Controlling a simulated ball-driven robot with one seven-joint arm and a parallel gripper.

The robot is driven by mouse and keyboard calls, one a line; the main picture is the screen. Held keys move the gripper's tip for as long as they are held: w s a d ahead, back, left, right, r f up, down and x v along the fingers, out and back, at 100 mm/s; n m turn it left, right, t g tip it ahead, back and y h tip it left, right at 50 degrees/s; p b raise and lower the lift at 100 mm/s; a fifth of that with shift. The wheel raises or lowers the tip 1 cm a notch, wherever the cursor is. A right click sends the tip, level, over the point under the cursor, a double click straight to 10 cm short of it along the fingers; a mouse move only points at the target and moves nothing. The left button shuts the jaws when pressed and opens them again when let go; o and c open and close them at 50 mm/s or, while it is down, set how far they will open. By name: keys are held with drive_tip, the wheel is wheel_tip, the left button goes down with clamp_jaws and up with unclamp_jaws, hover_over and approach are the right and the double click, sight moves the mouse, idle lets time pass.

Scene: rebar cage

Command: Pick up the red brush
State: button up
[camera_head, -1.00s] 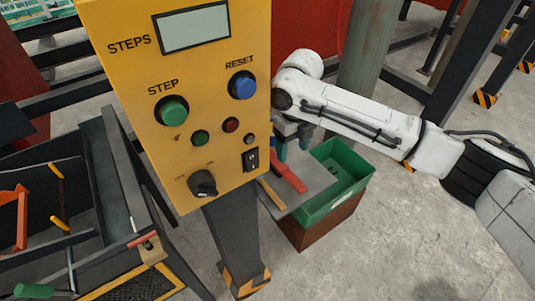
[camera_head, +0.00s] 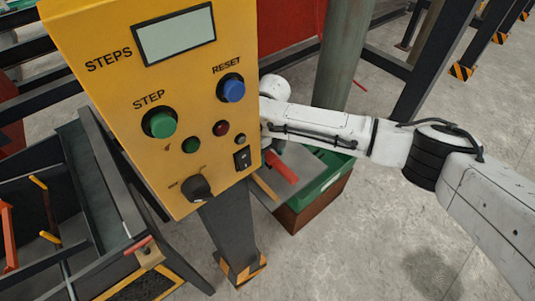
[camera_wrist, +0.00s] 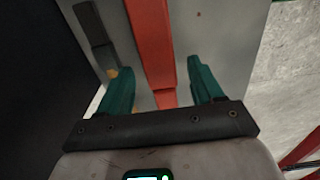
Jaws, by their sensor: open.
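A long red object (camera_head: 282,167), which looks like the red brush, lies on a grey board next to the green bin in the head view. In the wrist view the red brush (camera_wrist: 150,45) runs lengthwise between my two teal fingers. My gripper (camera_wrist: 160,78) is open, with one finger on each side of the red bar and visible gaps. I cannot tell how far the fingertips are above the board. In the head view my gripper is hidden behind the yellow control panel.
The yellow control panel (camera_head: 205,125) on its post stands in front of my arm. A green bin (camera_head: 318,180) sits on a brown box beside the grey board (camera_wrist: 210,25). A dark tool cart (camera_head: 95,165) is at left. Open concrete floor lies at right.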

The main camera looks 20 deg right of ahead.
sight(270, 156)
drive_tip(key=shift+d+f, duration=0.1)
drive_tip(key=shift+f, duration=0.85)
drive_tip(key=c, duration=1.1)
wheel_tip(270, 156, up, 10)
drive_tip(key=shift+r+b, duration=0.1)
drive_tip(key=shift+b, duration=0.65)
drive_tip(key=o, duration=0.5)
drive_tip(key=c, duration=0.3)
